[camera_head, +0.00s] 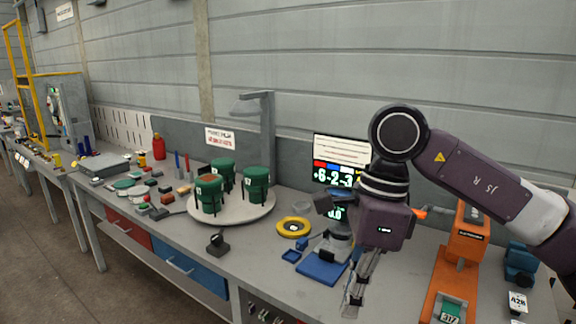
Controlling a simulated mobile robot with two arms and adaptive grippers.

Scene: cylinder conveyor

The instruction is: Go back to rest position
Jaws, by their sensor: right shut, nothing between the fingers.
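My right arm comes in from the right, and its gripper (354,301) points down over the front right part of the grey workbench (222,240). The gripper's fingers are shut with nothing between them. They hang just right of a blue-based device (322,270) that my gripper body partly covers. My left gripper is not in view.
Green cylinders (256,186) stand on a round white plate (232,210). A yellow ring (293,227) lies right of it. A screen (340,160) stands behind my wrist. An orange machine (465,250) is close on the right. The floor (60,290) is clear at left.

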